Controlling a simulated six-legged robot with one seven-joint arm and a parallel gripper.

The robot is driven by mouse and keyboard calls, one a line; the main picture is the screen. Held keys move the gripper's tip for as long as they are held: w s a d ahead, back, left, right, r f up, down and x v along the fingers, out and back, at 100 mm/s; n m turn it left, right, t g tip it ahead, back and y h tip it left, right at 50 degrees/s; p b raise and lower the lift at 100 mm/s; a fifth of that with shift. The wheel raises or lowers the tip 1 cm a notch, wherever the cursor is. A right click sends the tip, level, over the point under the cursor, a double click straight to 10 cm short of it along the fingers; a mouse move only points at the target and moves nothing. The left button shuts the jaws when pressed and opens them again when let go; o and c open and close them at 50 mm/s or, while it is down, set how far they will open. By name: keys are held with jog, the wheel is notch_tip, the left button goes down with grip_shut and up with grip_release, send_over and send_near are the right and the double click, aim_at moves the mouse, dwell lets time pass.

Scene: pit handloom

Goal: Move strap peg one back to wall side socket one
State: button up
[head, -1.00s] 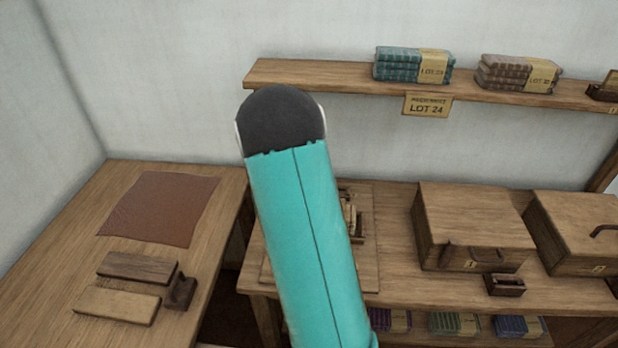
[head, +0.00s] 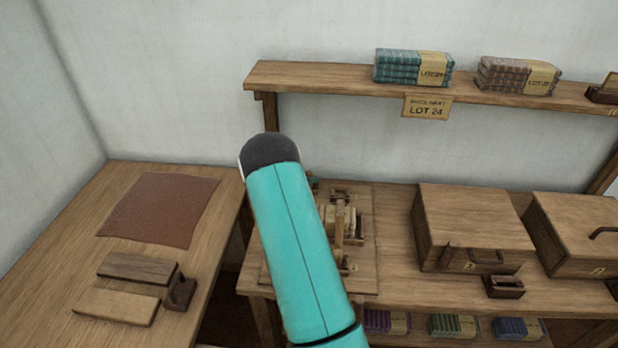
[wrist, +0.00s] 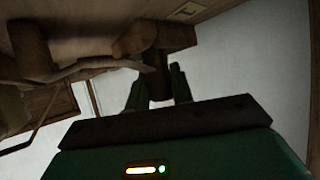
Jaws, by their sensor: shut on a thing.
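In the wrist view my gripper (wrist: 157,80) has its two green fingers closed on a dark brown peg (wrist: 156,90), one finger on each side. The peg's far end meets a brown wooden block (wrist: 172,38); I cannot tell whether it is seated in it or only in front of it. A pale strap (wrist: 95,67) runs left from near the peg to another dark wooden post (wrist: 30,45). In the head view my arm hides the gripper and the peg. The wooden fixture board (head: 365,255) with a strap (head: 339,225) across it shows right of my arm.
Two lidded boxes (head: 470,215) (head: 580,225) stand on the bench to the right. A wall shelf (head: 320,80) holds folded cloth stacks (head: 412,67). The left table (head: 60,260) carries a brown cloth (head: 160,208) and wooden blocks (head: 137,268).

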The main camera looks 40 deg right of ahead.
jog(key=shift+f, duration=0.1)
jog(key=o, duration=1)
jog(key=shift+a+r, duration=0.1)
jog(key=shift+r, duration=0.15)
jog(key=v, duration=1.1)
jog(key=shift+w+a+r, duration=0.1)
jog(key=shift+a+r, duration=0.05)
jog(key=shift+a, duration=0.2)
